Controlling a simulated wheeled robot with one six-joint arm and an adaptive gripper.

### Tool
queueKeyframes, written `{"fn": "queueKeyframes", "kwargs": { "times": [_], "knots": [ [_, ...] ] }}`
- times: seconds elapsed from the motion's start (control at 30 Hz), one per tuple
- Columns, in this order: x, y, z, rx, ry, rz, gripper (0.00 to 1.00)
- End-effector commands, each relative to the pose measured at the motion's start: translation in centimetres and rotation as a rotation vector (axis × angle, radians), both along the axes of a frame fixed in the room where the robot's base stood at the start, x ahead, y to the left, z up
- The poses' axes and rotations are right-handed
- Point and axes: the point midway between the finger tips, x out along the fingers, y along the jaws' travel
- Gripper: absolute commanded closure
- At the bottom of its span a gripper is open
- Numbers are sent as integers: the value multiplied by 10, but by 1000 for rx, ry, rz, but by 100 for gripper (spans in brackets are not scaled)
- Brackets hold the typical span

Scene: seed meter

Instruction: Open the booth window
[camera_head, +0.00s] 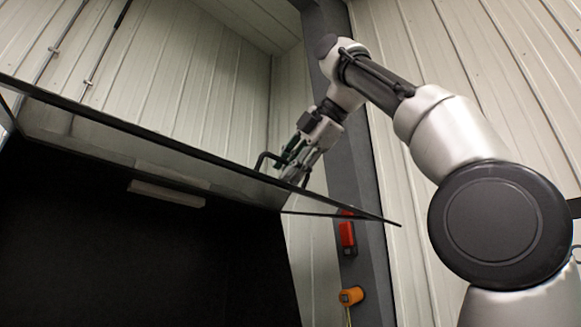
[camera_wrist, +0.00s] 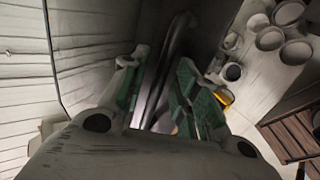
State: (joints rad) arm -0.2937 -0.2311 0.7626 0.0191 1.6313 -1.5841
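The booth window (camera_head: 120,140) is a glass pane with a thin dark edge. In the head view it slopes out above a dark opening, its edge running from upper left to a corner right of centre. A black bent handle (camera_head: 268,158) stands near its right part. My gripper (camera_head: 291,160) is beside this handle. In the wrist view my gripper (camera_wrist: 157,98) has its two green-padded fingers apart. A dark bar (camera_wrist: 168,62), apparently the handle, shows in the gap between them. I cannot tell whether either finger touches it.
The dark booth interior (camera_head: 120,260) lies below the pane, with a pale strip (camera_head: 166,193) in it. A grey post (camera_head: 350,180) behind my gripper bears a red box (camera_head: 347,236) and an orange fitting (camera_head: 351,296). Pale round containers (camera_wrist: 270,38) show in the wrist view.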

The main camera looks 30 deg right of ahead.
Motion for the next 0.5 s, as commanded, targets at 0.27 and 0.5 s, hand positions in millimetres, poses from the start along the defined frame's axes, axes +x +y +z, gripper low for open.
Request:
{"fn": "queueKeyframes", "kwargs": {
  "times": [0.27, 0.5],
  "knots": [
    [-14, -5, 11, 1, -2, -1, 69],
    [-41, -13, 29, 0, -3, -1, 69]
  ]
}}
